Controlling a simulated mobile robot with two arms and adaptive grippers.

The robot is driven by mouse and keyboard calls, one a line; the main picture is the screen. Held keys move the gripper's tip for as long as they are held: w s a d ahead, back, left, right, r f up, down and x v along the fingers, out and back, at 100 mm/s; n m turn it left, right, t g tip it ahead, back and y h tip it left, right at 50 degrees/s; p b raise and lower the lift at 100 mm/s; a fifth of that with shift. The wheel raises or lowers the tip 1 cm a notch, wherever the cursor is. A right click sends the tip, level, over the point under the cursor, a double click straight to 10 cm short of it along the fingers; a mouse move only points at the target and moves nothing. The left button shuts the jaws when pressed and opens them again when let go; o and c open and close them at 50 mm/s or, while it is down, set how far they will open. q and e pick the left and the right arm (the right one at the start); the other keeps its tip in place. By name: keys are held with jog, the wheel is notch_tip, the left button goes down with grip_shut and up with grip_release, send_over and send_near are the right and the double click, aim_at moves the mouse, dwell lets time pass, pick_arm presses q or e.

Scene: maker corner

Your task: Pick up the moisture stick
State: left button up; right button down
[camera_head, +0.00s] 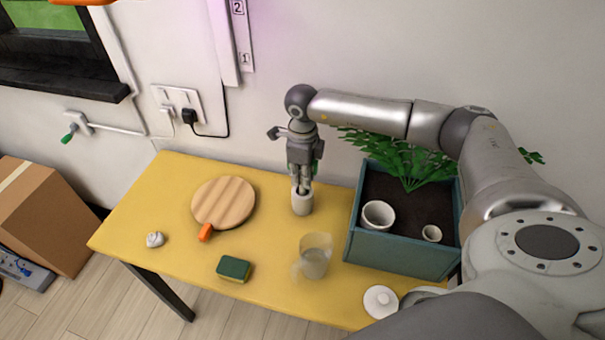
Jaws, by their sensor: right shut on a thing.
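My right gripper (302,187) points down over the back middle of the yellow table, its fingers close together at the mouth of a small pale cup (302,205). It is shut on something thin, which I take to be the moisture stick. The stick is mostly hidden by the fingers and the cup, so its shape and lower end cannot be made out. The cup stands upright on the table. My left gripper is not in view.
A teal planter (400,258) with a green plant and two white pots stands right of the cup. A round wooden paddle (224,202), a sponge (234,269), a clear jug (315,262), a white lid (380,301) and a crumpled white lump (155,239) lie on the yellow table (170,190).

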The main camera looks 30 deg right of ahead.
jog(key=shift+r, duration=0.35)
notch_tip(320, 180, up, 10)
jog(key=shift+f+b, duration=0.25)
jog(key=shift+b, duration=1)
notch_tip(320, 180, up, 8)
jog(key=p, duration=0.5)
jog(key=shift+r, duration=0.2)
